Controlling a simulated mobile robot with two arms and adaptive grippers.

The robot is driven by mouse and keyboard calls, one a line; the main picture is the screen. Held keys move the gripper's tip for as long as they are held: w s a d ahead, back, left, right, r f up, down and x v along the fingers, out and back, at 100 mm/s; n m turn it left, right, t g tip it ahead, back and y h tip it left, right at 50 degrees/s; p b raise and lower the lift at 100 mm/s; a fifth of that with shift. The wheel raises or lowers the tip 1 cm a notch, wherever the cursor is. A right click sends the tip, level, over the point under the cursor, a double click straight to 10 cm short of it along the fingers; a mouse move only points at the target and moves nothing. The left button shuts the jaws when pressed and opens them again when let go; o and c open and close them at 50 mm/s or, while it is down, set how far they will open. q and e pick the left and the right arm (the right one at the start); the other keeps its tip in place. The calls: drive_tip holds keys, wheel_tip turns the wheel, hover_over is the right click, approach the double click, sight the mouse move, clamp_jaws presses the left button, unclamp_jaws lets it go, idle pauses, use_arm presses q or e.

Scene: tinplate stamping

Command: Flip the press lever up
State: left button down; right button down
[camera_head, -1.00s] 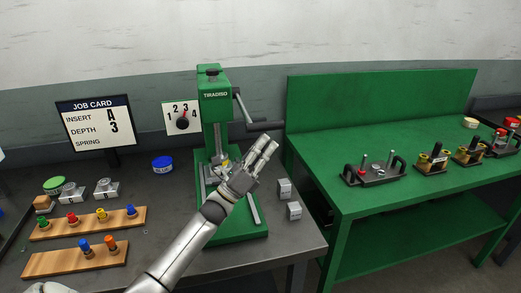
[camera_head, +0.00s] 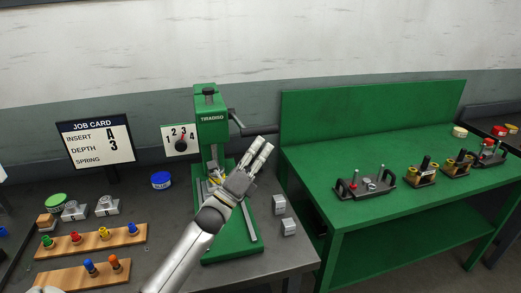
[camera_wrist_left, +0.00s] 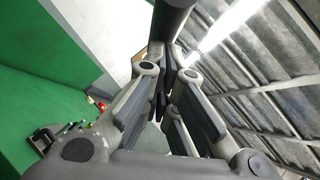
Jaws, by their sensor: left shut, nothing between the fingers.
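The green press (camera_head: 212,122) stands on the dark bench. Its lever (camera_head: 262,128) is on its right side; the crank slopes down to the right and the dark handle sticks out sideways. My left gripper (camera_head: 262,145) is shut and empty, fingers pointing up and right, with the tips just under the handle. The left wrist view shows the shut fingers (camera_wrist_left: 165,75) with a dark bar, likely the handle (camera_wrist_left: 170,18), close beyond them. I cannot tell whether they touch. My left forearm and hand hide part of the press base. My right gripper is not in view.
A job card sign (camera_head: 95,142) and a dial plate (camera_head: 181,140) stand left of the press. Wooden peg racks (camera_head: 120,237) lie at front left. Two grey blocks (camera_head: 279,204) sit right of the base. A green table (camera_head: 420,215) with fixtures stands further right.

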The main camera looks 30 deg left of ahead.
use_arm(q)
drive_tip(key=r+p, duration=0.1)
drive_tip(key=r, duration=0.2)
drive_tip(key=a+r+p, duration=0.1)
drive_tip(key=r, duration=0.2)
drive_tip(key=w+r+p, duration=0.1)
drive_tip(key=r, duration=0.2)
drive_tip(key=shift+w+a+r, duration=0.1)
drive_tip(key=shift+a+r, duration=0.2)
drive_tip(key=shift+r, duration=0.1)
drive_tip(key=w+a+r, duration=0.4)
drive_tip(key=r, duration=0.4)
drive_tip(key=shift+a+r+p, duration=0.3)
drive_tip(key=shift+a+r, duration=0.05)
drive_tip(key=shift+r, duration=0.05)
drive_tip(key=shift+f, duration=0.15)
